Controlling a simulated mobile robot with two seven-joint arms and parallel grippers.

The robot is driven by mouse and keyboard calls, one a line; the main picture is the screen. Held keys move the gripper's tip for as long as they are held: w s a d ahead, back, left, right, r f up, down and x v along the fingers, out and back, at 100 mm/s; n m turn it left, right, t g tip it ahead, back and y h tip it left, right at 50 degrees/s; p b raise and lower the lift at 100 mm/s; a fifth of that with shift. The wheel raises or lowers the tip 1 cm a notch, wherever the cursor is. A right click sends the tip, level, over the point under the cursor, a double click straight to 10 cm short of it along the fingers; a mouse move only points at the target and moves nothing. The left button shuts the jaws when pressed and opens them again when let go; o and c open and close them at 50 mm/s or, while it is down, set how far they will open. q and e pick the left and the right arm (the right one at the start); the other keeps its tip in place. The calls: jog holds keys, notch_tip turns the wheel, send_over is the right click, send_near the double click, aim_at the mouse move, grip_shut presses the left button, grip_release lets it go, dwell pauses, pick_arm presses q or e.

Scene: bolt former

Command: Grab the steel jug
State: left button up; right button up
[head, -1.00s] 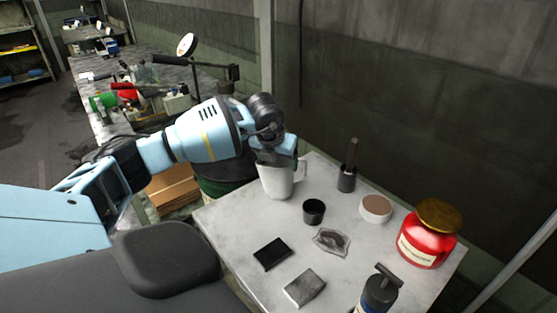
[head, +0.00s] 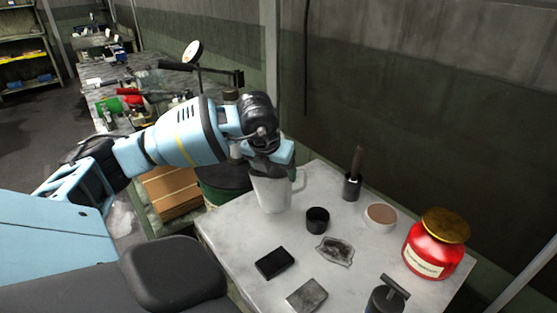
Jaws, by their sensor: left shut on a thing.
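The steel jug (head: 271,194) is a pale grey, handled vessel near the back left corner of the table (head: 233,227). Its handle points right. My left gripper (head: 272,171) comes down over the jug from above and is shut on it at the rim. The fingertips and part of the rim are hidden by the gripper. The jug looks upright; I cannot tell whether its base touches the table. My right gripper is not in the head view.
A small black cup (head: 317,221) stands just right of the jug. A brush in a dark holder (head: 352,187), a round tin (head: 381,216), a red jar (head: 433,246), a crumpled cloth (head: 334,251) and dark blocks (head: 275,263) occupy the table. A cardboard box (head: 172,193) sits left.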

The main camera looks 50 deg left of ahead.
pick_arm(q)
jog(key=s+d+b, duration=0.1)
jog(key=s+d, duration=0.3)
jog(key=s, duration=0.4)
jog(key=shift+d+r, duration=0.25)
jog(key=shift+r, duration=0.2)
jog(key=shift+s, duration=0.3)
